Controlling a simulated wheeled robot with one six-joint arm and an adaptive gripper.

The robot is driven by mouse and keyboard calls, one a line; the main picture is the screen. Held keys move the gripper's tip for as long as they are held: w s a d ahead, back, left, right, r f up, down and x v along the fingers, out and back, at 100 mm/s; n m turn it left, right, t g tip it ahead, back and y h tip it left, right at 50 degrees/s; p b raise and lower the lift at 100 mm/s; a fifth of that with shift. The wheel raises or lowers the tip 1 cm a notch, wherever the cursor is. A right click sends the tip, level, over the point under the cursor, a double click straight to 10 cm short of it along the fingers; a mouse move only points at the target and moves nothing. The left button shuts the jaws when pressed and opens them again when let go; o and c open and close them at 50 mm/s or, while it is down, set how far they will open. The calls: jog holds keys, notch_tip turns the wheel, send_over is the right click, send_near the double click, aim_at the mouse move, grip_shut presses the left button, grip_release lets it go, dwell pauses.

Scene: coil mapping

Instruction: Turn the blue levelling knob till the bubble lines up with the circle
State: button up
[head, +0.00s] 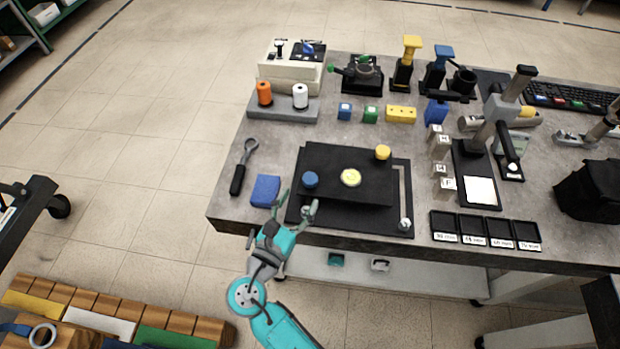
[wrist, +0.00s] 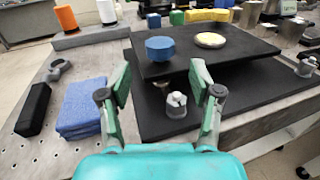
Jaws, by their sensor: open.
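The blue levelling knob (head: 310,180) sits on the near left part of a black raised plate (head: 345,158). It also shows in the wrist view (wrist: 160,48), ahead of my fingers. The round pale bubble level (head: 351,177) sits right of the knob; the bubble and circle are too small to make out. A yellow knob (head: 382,152) is at the plate's far right. My gripper (head: 296,205) is open and empty at the plate's near left edge, short of the blue knob. In the wrist view its fingers (wrist: 160,98) stand apart, with a grey post (wrist: 176,104) beyond them.
A folded blue cloth (head: 265,190) and a black-handled tool (head: 243,167) lie left of the plate. A black base (head: 300,217) lies under the plate. Labelled black trays (head: 485,229) and small grey blocks stand to the right. Coloured blocks and spools stand behind.

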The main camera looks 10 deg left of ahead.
aim_at(306, 186)
jog(key=x, duration=0.7)
jog(key=shift+c, duration=0.2)
jog(key=shift+a, duration=0.1)
jog(key=c, duration=1.1)
